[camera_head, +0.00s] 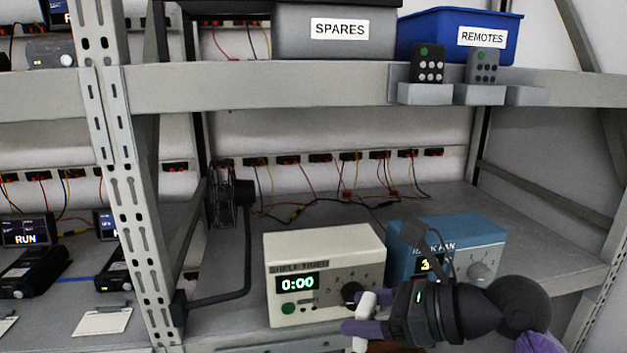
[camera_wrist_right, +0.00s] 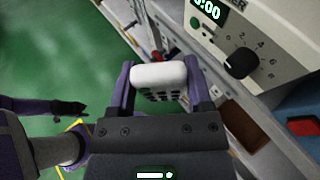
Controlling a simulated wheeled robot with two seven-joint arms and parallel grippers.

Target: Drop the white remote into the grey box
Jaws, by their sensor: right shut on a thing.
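The white remote (camera_wrist_right: 160,75) is between the two purple fingers of my right gripper (camera_wrist_right: 158,90), which is shut on it. Its dark buttons show in the right wrist view. In the head view my right gripper (camera_head: 364,316) is low, in front of the white timer, and parts of the white remote (camera_head: 366,303) show around a finger. The grey box (camera_head: 293,38), labelled SPARES, stands on the upper shelf, above and behind the gripper; its inside is hidden. What looks like my left gripper (camera_wrist_right: 70,107) shows small at the wrist view's left; its jaws are unclear.
A blue REMOTES bin (camera_head: 425,35) stands right of the grey box. The white timer (camera_head: 325,262) and a blue device (camera_head: 470,240) stand on the lower shelf. A rack post (camera_head: 125,190) rises at left.

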